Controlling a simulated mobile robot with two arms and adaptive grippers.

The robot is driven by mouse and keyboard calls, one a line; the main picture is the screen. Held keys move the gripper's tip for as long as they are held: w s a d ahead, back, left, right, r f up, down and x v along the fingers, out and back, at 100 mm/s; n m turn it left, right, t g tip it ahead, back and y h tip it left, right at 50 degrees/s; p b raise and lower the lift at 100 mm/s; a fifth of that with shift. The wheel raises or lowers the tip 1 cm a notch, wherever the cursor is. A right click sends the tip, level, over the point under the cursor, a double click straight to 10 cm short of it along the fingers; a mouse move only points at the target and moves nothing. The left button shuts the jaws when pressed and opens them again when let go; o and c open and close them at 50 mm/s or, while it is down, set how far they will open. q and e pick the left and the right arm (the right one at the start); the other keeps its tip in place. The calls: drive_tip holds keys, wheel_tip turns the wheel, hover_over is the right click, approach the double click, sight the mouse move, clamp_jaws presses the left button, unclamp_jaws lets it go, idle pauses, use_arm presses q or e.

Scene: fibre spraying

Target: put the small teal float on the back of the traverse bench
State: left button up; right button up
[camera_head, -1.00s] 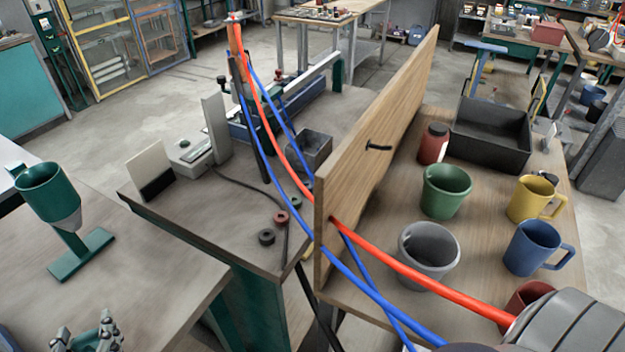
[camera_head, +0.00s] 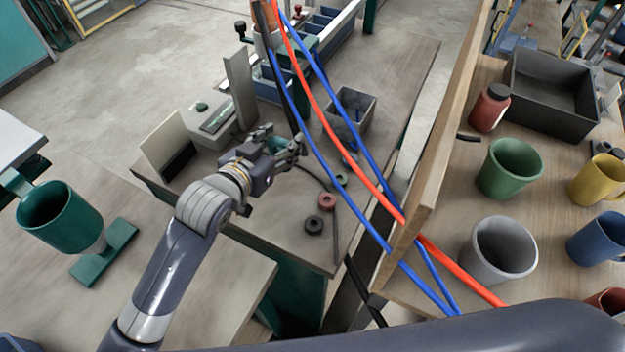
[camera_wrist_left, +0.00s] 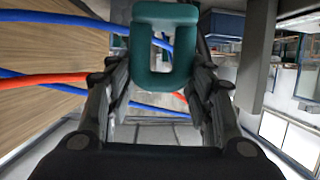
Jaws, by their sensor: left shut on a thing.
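My left gripper (camera_head: 292,146) reaches in from the left over the near part of the traverse bench (camera_head: 398,85). In the left wrist view the gripper (camera_wrist_left: 165,75) is shut on a teal piece with a U-shaped slot, the small teal float (camera_wrist_left: 165,82). The fingers stand on both sides of it. In the head view only a little teal shows at the gripper, and the float is mostly hidden. The back of the bench carries a blue rail device (camera_head: 318,35). My right gripper is not in view.
Red and blue hoses (camera_head: 335,115) hang across the bench, right of the gripper. A wooden partition (camera_head: 440,150) stands to the right. A grey bin (camera_head: 350,108), a pale device (camera_head: 205,122) and small rings (camera_head: 327,201) are on the bench. The bench's right side is bare.

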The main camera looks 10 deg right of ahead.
use_arm(q)
drive_tip(key=shift+w+d+r, duration=0.1)
drive_tip(key=shift+w+d, duration=0.2)
drive_tip(key=shift+w, duration=0.1)
drive_tip(key=shift+w+d+f+m+h, duration=0.1)
drive_tip(key=shift+d+f+m+h, duration=0.05)
drive_tip(key=shift+f+m+h, duration=0.15)
wheel_tip(320, 180, down, 5)
drive_tip(key=shift+f+p, duration=0.15)
drive_tip(key=shift+p, duration=0.3)
drive_tip(key=shift+f, duration=0.3)
wheel_tip(320, 180, down, 3)
drive_tip(key=shift+w+f, duration=0.1)
drive_tip(key=shift+f, duration=0.4)
drive_tip(key=o, duration=1.1)
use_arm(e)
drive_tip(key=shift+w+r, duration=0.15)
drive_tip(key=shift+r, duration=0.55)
